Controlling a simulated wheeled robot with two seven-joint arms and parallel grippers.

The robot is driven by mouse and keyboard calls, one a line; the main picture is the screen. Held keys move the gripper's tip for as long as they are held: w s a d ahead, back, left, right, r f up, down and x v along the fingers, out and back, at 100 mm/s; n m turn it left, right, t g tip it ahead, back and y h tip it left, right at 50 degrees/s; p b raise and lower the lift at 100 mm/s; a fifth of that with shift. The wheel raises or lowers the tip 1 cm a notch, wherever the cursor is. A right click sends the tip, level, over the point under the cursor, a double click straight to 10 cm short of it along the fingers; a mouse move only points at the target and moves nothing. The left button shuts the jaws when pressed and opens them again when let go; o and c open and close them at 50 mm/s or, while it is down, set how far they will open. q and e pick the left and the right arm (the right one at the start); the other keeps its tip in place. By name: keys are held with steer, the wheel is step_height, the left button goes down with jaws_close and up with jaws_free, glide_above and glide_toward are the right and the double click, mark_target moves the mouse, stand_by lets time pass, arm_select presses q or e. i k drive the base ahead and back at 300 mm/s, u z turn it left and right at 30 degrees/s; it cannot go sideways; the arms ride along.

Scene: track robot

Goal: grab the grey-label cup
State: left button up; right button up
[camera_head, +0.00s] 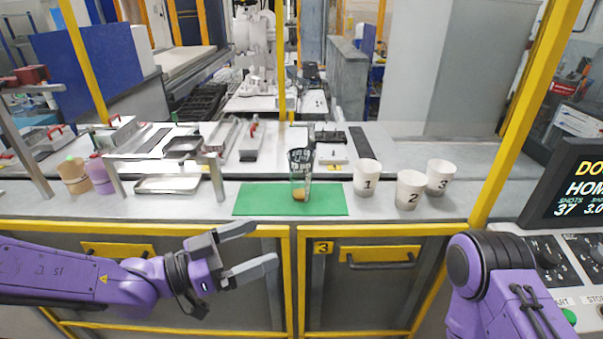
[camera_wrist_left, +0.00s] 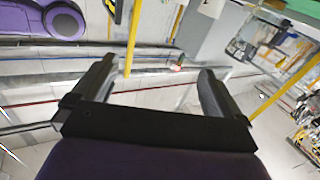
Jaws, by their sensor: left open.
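A tall clear cup (camera_head: 300,170) with a dark grey patterned label stands upright on the green mat (camera_head: 250,199) in the head view. Something orange-yellow shows at its bottom. My left gripper (camera_head: 266,245) is open and empty, in front of the counter and below the mat, apart from the cup. Its two spread fingers also show in the left wrist view (camera_wrist_left: 157,70), with nothing between them; I cannot make out the cup there. My right arm is at the lower right of the head view, but its gripper does not show.
A yellow post (camera_head: 500,140) rises at the right. The counter's yellow front edge (camera_head: 400,229) lies beyond my left gripper.

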mark_target(301, 177)
steer(key=i, duration=0.9)
